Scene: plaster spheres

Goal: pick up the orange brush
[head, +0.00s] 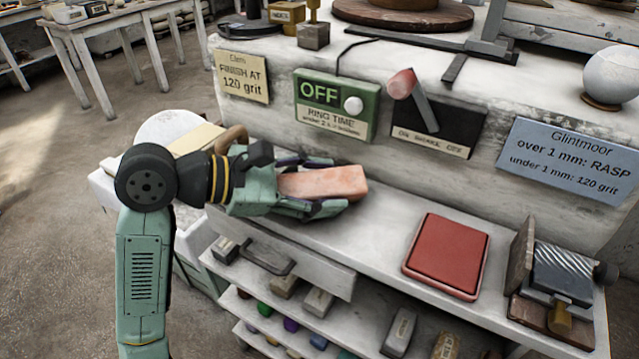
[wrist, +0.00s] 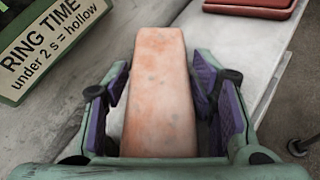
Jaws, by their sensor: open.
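A pale orange, block-shaped thing (head: 325,183), which I take for the orange brush, lies at the shelf under the front panel. No bristles show. In the wrist view the orange brush (wrist: 160,95) runs away from me between the two fingers. My gripper (head: 312,187) reaches in from the left, with a finger on each side of the brush. In the wrist view my gripper (wrist: 165,92) is open, its purple pads beside the brush.
A red pad (head: 446,256) lies on the shelf to the right, with a vise-like fixture (head: 560,275) beyond it. A green OFF sign (head: 337,104) and a red-tipped lever (head: 408,88) are on the panel behind. Shelf between brush and pad is clear.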

